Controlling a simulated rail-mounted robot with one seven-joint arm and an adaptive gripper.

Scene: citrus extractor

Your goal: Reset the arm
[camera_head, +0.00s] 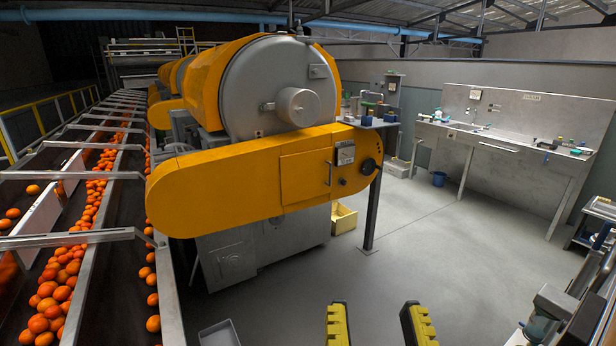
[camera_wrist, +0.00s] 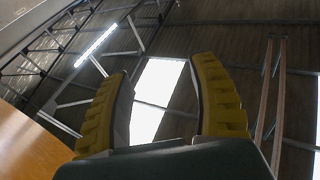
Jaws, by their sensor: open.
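My gripper (camera_head: 379,322) shows at the bottom of the head view as two yellow ribbed fingers standing apart, with bare floor seen between them. In the wrist view my gripper (camera_wrist: 160,100) is open and empty, its fingers pointing up toward the roof and a bright skylight (camera_wrist: 158,98). The rest of my arm is hidden in the head view. The fingers appear in front of the orange citrus extractor (camera_head: 235,185), apart from it.
A conveyor with oranges (camera_head: 60,285) runs along the left. A grey tray (camera_head: 219,334) is at the bottom. A yellow crate (camera_head: 344,218) and a post (camera_head: 371,200) stand beside the extractor. A steel sink counter (camera_head: 500,145) is at the back right. The middle floor (camera_head: 440,240) is clear.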

